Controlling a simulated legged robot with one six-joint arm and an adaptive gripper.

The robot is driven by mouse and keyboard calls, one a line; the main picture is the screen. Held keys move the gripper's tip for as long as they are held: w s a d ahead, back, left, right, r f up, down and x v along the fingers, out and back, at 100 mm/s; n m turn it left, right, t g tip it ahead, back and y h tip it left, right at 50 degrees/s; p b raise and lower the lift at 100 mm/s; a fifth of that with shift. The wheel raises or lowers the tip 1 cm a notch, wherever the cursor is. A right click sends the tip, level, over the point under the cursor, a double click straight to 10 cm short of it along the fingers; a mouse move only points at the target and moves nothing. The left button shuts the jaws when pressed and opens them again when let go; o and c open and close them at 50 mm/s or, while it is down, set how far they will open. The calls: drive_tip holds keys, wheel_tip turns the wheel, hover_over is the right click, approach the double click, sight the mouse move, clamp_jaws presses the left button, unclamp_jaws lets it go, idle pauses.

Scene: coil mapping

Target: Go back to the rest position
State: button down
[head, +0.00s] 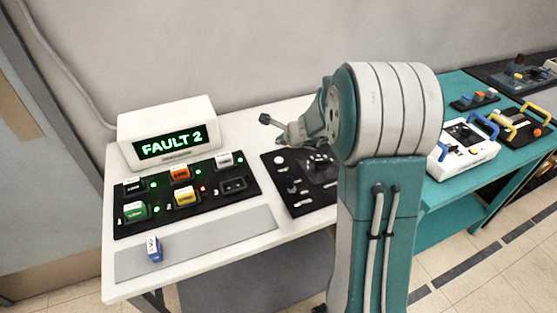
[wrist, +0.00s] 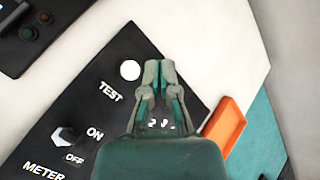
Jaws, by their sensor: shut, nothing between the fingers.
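My gripper (wrist: 159,72) shows in the wrist view with its fingers together and nothing between them. It is over the black meter panel (wrist: 95,120), beside the round white TEST button (wrist: 130,70); I cannot tell whether it touches the panel. A METER knob (wrist: 66,137) with ON and OFF marks sits at the lower left.
A display (head: 175,146) reads FAULT 2 above a black panel (head: 170,222) with coloured blocks, green lights and one red light. A teal table (head: 437,195) with other devices stands right. An orange piece (wrist: 226,125) is near my gripper.

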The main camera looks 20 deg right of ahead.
idle(0.6)
drive_tip(key=s+a+r+n+g+y, duration=0.2)
drive_tip(key=s+a+r+n, duration=1)
drive_tip(key=s+r+n+g+h, duration=0.1)
drive_tip(key=s+r+n+h, duration=0.1)
drive_tip(key=s+n, duration=1)
drive_tip(key=s+h, duration=0.1)
drive_tip(key=s, duration=0.7)
drive_tip(key=shift+s+n+h, duration=0.25)
drive_tip(key=shift+n+h, duration=0.15)
